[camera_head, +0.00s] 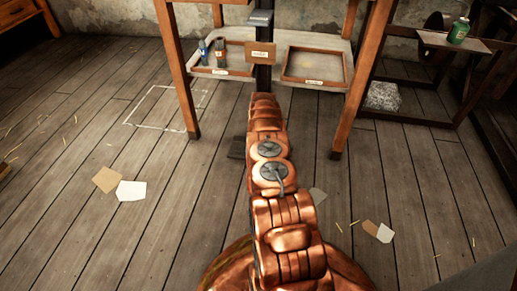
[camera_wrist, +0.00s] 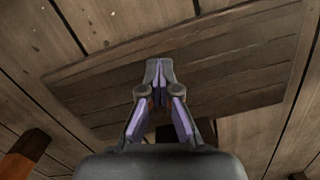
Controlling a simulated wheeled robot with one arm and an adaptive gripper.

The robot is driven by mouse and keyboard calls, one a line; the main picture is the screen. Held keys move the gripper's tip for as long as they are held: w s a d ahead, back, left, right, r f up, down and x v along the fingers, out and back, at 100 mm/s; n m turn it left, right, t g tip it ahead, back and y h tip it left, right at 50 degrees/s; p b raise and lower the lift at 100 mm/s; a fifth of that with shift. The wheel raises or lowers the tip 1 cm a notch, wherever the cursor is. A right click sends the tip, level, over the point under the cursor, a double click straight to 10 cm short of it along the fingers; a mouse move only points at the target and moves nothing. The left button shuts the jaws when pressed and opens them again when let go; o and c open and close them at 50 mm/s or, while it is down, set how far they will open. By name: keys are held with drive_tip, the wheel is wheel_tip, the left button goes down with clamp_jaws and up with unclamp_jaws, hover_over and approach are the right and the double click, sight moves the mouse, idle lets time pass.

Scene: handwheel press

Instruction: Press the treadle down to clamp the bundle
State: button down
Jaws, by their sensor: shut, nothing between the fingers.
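A wooden board that looks like the treadle (camera_wrist: 225,62) spans the wrist view, slightly tilted across the floor planks. My gripper (camera_wrist: 159,72) is shut and empty, with its fingertips over the middle of this board. I cannot tell whether they touch it. In the head view my copper arm hides the gripper and most of the board. A small dark edge, probably the treadle's left end (camera_head: 237,148), shows beside the arm. The press's dark upright (camera_head: 263,78) stands behind the arm. I cannot make out the bundle.
Orange wooden legs (camera_head: 178,70) and (camera_head: 352,95) stand on either side of the arm. A low shelf holds a left tray (camera_head: 222,72) with small bottles and a right tray (camera_head: 314,80). Paper scraps (camera_head: 131,191) lie on the floor. The left floor is mostly clear.

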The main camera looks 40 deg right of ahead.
drive_tip(key=shift+w+d+b, duration=0.2)
drive_tip(key=shift+d+b, duration=0.35)
drive_tip(key=shift+b, duration=0.05)
drive_tip(key=shift+w+d+b, duration=0.15)
drive_tip(key=shift+d+b, duration=0.35)
drive_tip(key=shift+b, duration=0.05)
drive_tip(key=shift+w+d+r+b, duration=0.1)
drive_tip(key=shift+d+r+b, duration=0.15)
drive_tip(key=shift+d+b, duration=0.25)
drive_tip(key=shift+a+r, duration=0.1)
drive_tip(key=shift+r, duration=0.15)
wheel_tip(320, 180, up, 7)
drive_tip(key=shift+d+r, duration=0.2)
drive_tip(key=shift+d, duration=0.15)
drive_tip(key=shift+w, duration=0.15)
